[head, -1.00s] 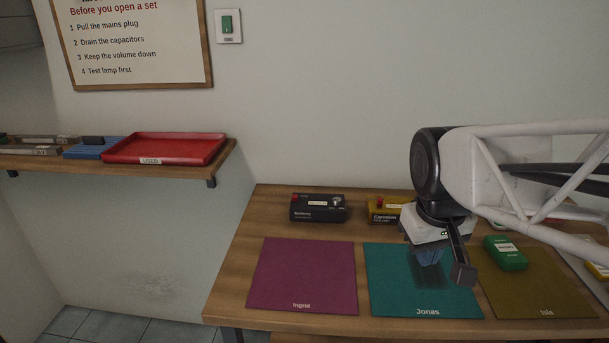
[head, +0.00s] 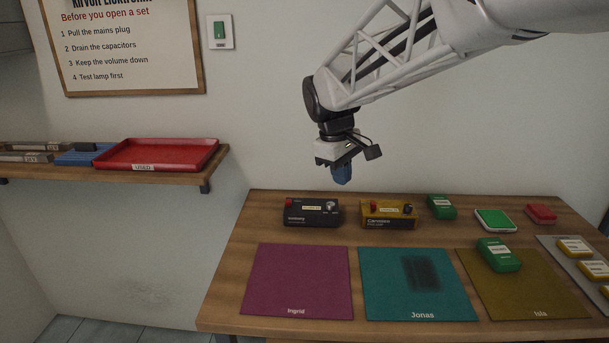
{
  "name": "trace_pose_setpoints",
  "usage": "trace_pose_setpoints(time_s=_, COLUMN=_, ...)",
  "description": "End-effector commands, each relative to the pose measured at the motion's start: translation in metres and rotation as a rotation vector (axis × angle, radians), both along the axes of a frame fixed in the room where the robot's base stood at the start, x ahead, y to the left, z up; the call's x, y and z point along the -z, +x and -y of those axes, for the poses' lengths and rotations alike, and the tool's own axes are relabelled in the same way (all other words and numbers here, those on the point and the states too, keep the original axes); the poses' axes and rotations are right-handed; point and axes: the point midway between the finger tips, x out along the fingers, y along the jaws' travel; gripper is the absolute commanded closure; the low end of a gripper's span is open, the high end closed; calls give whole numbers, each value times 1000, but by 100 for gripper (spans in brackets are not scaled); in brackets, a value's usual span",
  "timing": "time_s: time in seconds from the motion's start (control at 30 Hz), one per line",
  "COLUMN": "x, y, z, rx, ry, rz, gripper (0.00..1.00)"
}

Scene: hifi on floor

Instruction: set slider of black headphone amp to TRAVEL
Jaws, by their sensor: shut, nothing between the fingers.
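The black headphone amp (head: 312,213) stands at the back left of the wooden bench, behind the magenta mat. It has a red part at its top left, a pale label and a silvery control at its right; its slider setting is too small to read. My gripper (head: 342,176) hangs in the air above and slightly right of the amp, pointing down, with blue fingertips. It is shut and empty, apart from the amp.
A yellow amp (head: 389,214) stands close right of the black one. Several green and red boxes sit further right, one green box (head: 498,254) on the olive mat (head: 525,295). The magenta mat (head: 298,280) is clear. A red tray (head: 160,154) lies on the left shelf.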

Motion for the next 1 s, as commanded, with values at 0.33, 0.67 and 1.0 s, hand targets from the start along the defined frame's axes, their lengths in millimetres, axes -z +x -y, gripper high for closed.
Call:
trace_pose_setpoints(time_s=0.33, x=14, y=70, z=-64, rx=-205, ry=-64, rz=-67, gripper=100)
trace_pose_setpoints(time_s=0.67, x=37, y=127, z=-133, rx=-396, ry=-125, rz=-131, gripper=100)
trace_pose_setpoints(time_s=1.0, x=71, y=175, z=-208, rx=-586, ry=-189, rz=-200, gripper=100)
